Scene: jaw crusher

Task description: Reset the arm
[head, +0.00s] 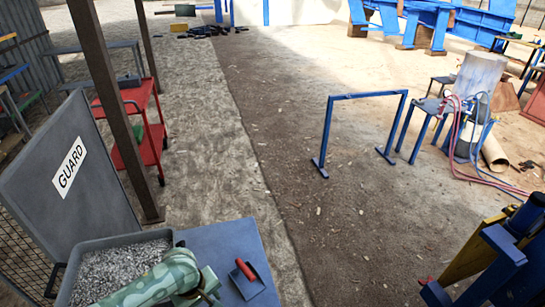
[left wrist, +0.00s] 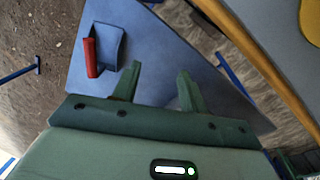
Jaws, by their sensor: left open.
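My left arm, in green camouflage, comes in at the bottom of the head view, and its gripper (head: 208,285) is over the blue table, partly cut off. In the left wrist view the gripper's two green fingers (left wrist: 160,72) are apart with nothing between them. In the head view the scoop (head: 246,277) lies right of the gripper. My right gripper is not in view.
A grey bin of gravel (head: 76,290) stands beside my left arm. A grey GUARD panel (head: 62,165), a brown post (head: 110,110) and a red cart (head: 155,125) stand at the left. A blue frame (head: 365,95) stands on the dirt.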

